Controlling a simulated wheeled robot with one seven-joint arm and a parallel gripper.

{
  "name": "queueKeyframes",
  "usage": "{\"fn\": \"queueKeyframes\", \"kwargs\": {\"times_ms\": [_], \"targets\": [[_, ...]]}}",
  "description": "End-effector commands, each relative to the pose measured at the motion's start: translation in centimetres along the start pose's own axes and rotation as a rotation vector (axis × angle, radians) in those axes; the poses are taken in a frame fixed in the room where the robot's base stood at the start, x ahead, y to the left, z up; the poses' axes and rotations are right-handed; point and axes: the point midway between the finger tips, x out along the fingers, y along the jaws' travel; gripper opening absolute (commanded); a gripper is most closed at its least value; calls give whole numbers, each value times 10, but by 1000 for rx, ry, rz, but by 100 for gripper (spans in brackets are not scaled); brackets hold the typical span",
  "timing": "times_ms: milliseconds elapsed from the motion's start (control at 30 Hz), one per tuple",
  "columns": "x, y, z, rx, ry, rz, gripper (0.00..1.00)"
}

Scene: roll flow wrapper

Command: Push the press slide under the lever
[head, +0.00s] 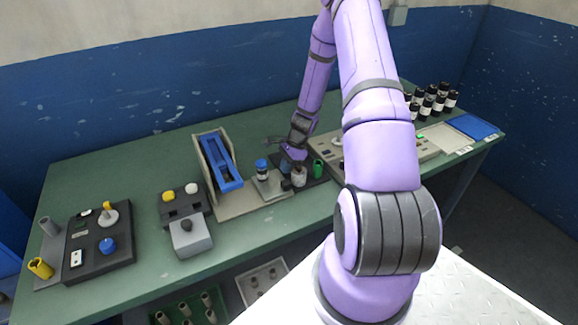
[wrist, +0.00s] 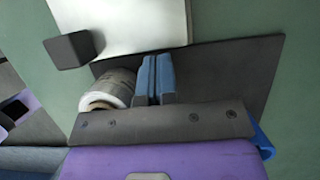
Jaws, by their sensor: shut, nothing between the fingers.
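The press stands left of my gripper in the head view, a pale frame (head: 226,202) with a sloping blue lever (head: 219,162). Contact with anything is unclear.
The dark mat (wrist: 240,75) also bears a green cylinder (head: 318,168). A grey console stands right of it, partly behind my arm. Left of the press are a grey unit with buttons (head: 190,236) and a black control panel (head: 92,258). Bare green table (head: 143,190) lies between them.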

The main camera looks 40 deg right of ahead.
Motion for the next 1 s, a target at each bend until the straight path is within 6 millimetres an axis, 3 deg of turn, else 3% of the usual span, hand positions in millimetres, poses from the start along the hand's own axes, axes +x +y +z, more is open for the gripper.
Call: {"fn": "queueKeyframes", "kwargs": {"times_ms": [233,600,1000], "targets": [[3,0,8,-2,-1,1,0],[31,0,76,-2,-1,1,0],[33,1,82,0,0,2,0]]}}
